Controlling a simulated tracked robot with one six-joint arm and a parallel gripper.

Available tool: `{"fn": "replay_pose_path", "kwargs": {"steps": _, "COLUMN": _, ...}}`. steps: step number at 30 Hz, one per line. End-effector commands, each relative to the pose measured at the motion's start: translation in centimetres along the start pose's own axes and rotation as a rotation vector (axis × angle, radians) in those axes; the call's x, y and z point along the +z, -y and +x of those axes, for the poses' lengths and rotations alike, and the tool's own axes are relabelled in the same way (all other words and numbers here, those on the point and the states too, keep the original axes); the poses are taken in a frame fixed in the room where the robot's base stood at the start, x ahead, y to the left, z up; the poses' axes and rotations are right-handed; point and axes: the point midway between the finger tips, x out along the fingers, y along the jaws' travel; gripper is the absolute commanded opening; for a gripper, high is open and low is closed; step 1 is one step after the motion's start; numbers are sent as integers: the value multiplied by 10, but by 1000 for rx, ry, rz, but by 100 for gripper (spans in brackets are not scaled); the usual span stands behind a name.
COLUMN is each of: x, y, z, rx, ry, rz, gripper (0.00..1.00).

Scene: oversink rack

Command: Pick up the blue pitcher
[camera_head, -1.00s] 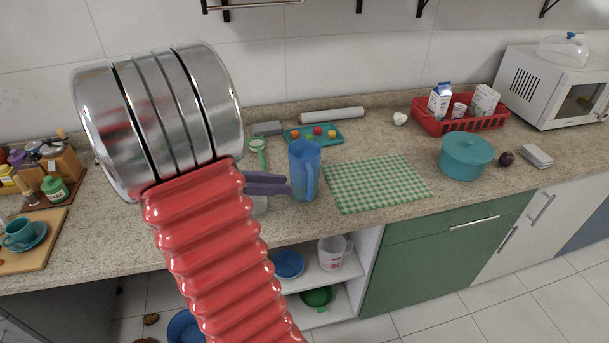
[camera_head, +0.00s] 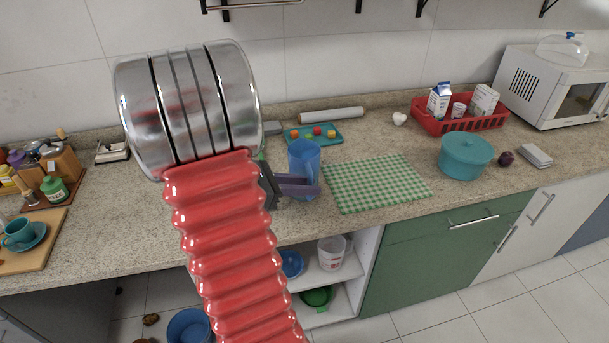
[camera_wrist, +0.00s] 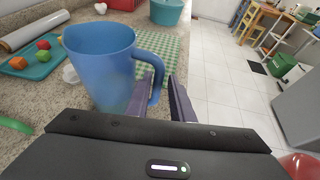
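The blue pitcher (camera_head: 304,158) stands upright on the counter, left of the green checked cloth. Its handle faces the front of the counter. In the wrist view the pitcher (camera_wrist: 100,60) is close, with its handle to the right. My gripper (camera_head: 300,187) is at the pitcher's handle side, its purple fingers crossing in front of the lower handle. In the wrist view my gripper (camera_wrist: 161,90) is open, with one finger on each side of the handle. A visible gap remains between handle and right finger. The pitcher's base is partly hidden by the fingers.
A teal tray (camera_head: 318,134) with colored blocks lies behind the pitcher. The checked cloth (camera_head: 375,183) lies to its right, then a teal pot (camera_head: 466,157) and a red rack (camera_head: 460,121). The counter's front edge is close to the gripper.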

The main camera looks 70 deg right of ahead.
Motion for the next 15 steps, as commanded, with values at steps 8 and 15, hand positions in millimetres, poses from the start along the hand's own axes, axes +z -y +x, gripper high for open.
{"fn": "replay_pose_path", "kwargs": {"steps": 8, "x": 1, "y": -1, "z": 14, "rx": -3, "ry": 1, "rz": 0, "gripper": 21}}
{"fn": "replay_pose_path", "kwargs": {"steps": 15, "x": 2, "y": -3, "z": 44, "rx": -3, "ry": 0, "rz": -1, "gripper": 21}}
